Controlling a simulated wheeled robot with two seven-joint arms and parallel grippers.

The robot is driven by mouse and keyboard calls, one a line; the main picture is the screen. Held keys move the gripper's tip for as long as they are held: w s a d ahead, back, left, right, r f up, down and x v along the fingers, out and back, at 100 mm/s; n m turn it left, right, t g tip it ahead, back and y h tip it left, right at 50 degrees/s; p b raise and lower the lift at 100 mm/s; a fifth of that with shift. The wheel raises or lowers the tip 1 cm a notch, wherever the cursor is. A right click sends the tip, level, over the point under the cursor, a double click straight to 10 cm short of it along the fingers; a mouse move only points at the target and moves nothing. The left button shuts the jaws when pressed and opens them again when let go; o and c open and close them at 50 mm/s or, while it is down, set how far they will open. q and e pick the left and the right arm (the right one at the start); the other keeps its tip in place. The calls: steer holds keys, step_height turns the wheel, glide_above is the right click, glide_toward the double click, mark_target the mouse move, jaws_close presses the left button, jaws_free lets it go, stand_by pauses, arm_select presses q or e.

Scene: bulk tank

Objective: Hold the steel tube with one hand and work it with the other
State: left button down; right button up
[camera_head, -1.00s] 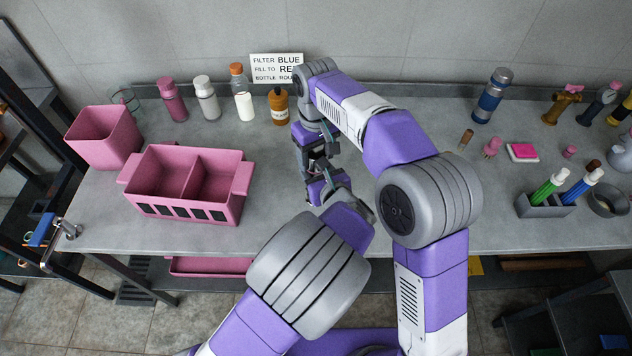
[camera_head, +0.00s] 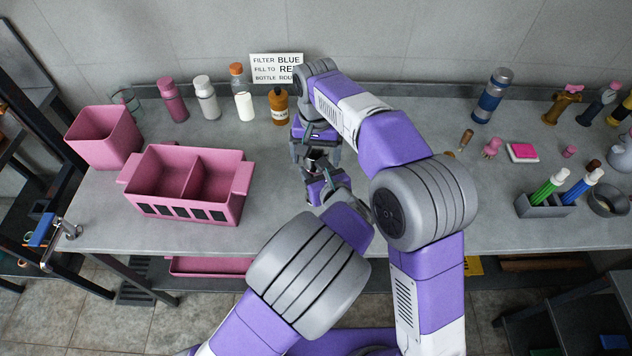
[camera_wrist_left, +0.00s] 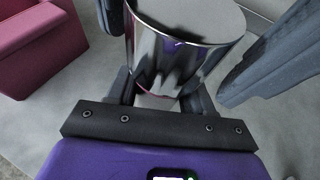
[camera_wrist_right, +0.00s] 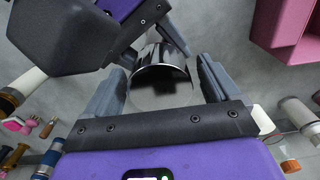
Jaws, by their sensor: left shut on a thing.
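The steel tube (camera_wrist_left: 185,45) is a shiny, mirror-like cylinder with a grey end face in the left wrist view. My left gripper (camera_wrist_left: 160,88) is shut on it, with a dark finger on either side. The tube also shows in the right wrist view (camera_wrist_right: 162,78), between the two fingers of my right gripper (camera_wrist_right: 160,85). The right fingers stand open around it, with narrow gaps at the sides. In the head view my right gripper (camera_head: 315,152) is just above my left gripper (camera_head: 322,186), and the tube between them is mostly hidden.
A pink divided bin (camera_head: 185,208) and a pink tub (camera_head: 102,140) stand left on the grey bench (camera_head: 275,225). Several bottles and a sign (camera_head: 276,68) line the back. A pen holder (camera_head: 545,207), blue flask (camera_head: 491,97) and small items stand right. Bench between bin and grippers is clear.

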steer(key=shift+r, duration=2.25)
steer(key=shift+c, duration=0.6)
steer(key=n, duration=0.1)
steer(key=r+n, duration=0.1)
steer(key=n, duration=0.3)
steer(key=shift+r, duration=0.4)
steer(key=n, duration=0.1)
steer(key=r+n, duration=0.1)
steer(key=n, duration=0.3)
steer(key=shift+r, duration=0.35)
steer(key=shift+f, duration=0.15)
steer(key=shift+f, duration=3.9)
